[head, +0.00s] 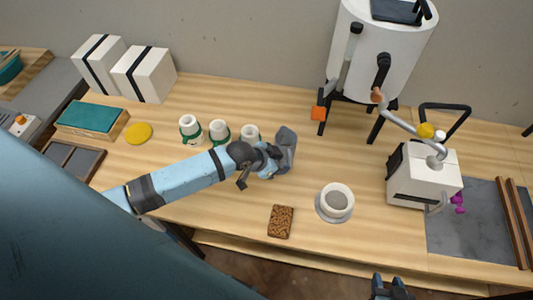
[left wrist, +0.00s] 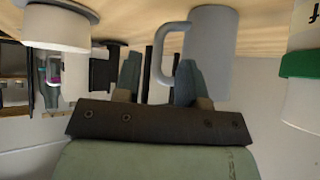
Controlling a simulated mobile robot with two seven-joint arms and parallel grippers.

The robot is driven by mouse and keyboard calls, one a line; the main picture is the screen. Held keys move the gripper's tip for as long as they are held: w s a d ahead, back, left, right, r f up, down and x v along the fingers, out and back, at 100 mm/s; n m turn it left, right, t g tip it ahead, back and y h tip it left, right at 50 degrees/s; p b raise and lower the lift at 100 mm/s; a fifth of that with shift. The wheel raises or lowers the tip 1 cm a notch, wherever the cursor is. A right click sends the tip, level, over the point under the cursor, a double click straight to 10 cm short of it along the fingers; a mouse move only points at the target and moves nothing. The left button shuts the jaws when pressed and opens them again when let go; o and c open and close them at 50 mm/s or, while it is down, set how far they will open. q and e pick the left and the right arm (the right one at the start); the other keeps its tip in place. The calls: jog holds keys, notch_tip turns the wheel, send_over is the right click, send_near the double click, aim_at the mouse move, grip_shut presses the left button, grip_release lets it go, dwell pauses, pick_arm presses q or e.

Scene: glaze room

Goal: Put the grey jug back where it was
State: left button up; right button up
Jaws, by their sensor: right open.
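The grey jug (head: 287,140) is on the table just right of the white cups, beside my left gripper (head: 272,160), which partly covers it. In the left wrist view, which shows the table at the top, the jug (left wrist: 214,45) appears to stand upright on the wood with its handle toward the fingers. My left gripper (left wrist: 157,82) has its fingers apart. The handle's outer bar shows between them, with gaps on both sides; I cannot tell whether one finger is inside the loop. My right gripper (head: 390,288) is open at the bottom edge, far from the jug.
Several things surround it: three white cups with green bands (head: 219,131), a white bowl (head: 337,200) on a grey disc, a brown sponge-like block (head: 281,221), a white kiln-like drum (head: 385,45) and a white machine (head: 423,180). The table between jug and bowl is clear.

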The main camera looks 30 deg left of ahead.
pick_arm(q)
jog(key=v, duration=0.9)
jog(key=s+d+f+n, duration=0.1)
jog(key=s, duration=0.1)
jog(key=s+d+f+n+t, duration=0.1)
jog(key=s+f, duration=0.1)
jog(key=s+d+f+t, duration=0.1)
jog(key=s+f, duration=0.1)
jog(key=shift+d+n, duration=0.3)
jog(key=shift+n, duration=0.1)
jog(key=s+f, duration=0.1)
jog(key=s, duration=0.1)
jog(key=s+f+n+t+y, duration=0.1)
jog(key=s, duration=0.1)
jog(key=s+n+y, duration=0.1)
jog(key=s, duration=0.1)
jog(key=shift+f, duration=0.4)
jog(key=shift+s+a+f+t, duration=0.2)
jog(key=shift+s+t, duration=0.1)
jog(key=shift+t, duration=0.1)
jog(key=shift+r+p, duration=0.75)
jog(key=shift+r, duration=0.15)
